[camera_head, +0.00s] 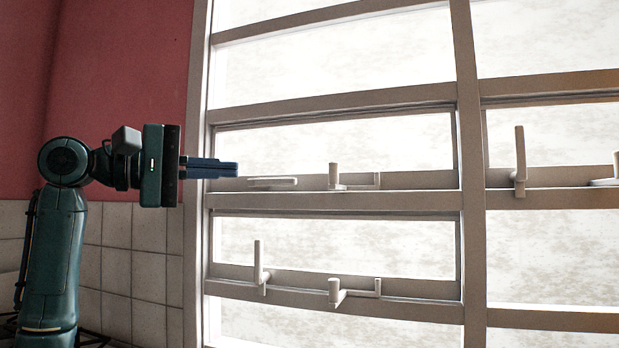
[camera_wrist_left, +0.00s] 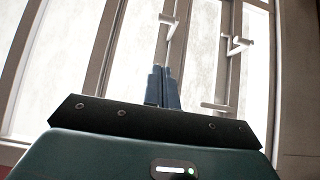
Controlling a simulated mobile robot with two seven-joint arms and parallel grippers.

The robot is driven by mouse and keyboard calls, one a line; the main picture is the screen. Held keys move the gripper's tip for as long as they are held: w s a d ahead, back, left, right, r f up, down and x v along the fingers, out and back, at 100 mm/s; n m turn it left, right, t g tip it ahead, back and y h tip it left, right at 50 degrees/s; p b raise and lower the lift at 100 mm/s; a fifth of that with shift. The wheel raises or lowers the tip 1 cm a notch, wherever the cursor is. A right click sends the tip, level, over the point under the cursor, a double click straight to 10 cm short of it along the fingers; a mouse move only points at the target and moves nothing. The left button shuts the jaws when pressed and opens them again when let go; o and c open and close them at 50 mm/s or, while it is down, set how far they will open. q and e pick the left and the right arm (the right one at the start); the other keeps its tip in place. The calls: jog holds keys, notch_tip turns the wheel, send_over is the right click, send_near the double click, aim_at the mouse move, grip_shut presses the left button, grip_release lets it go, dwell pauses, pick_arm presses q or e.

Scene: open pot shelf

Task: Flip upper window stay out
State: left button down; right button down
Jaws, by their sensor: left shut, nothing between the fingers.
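The upper left window (camera_head: 335,148) has pale fittings on its lower rail. One is a flat bar (camera_head: 272,183) lying along the rail; beside it stand a short upright knob (camera_head: 334,174) and a low bracket with a peg (camera_head: 366,183). I cannot tell for sure which of these is the stay. My left gripper (camera_head: 236,170) comes in from the left, shut and empty. Its blue fingers point right, and in the picture the tips lie just above and left of the flat bar. In the left wrist view the shut fingers (camera_wrist_left: 162,68) point towards the window frame. My right gripper is out of view.
The lower window (camera_head: 335,245) has an upright handle (camera_head: 258,262) and another knob (camera_head: 334,290). A window to the right has an upright handle (camera_head: 520,155). A vertical frame post (camera_head: 468,160) divides them. A red wall (camera_head: 120,80) and tiles are at left.

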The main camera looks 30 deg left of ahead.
pick_arm(q)
jog(key=s+d+p+x, duration=0.1)
jog(key=d+p+x, duration=0.1)
jog(key=x, duration=1.1)
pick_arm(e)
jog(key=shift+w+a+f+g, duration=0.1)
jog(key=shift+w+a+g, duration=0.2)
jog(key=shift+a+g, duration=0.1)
pick_arm(q)
jog(key=shift+s+d, duration=0.15)
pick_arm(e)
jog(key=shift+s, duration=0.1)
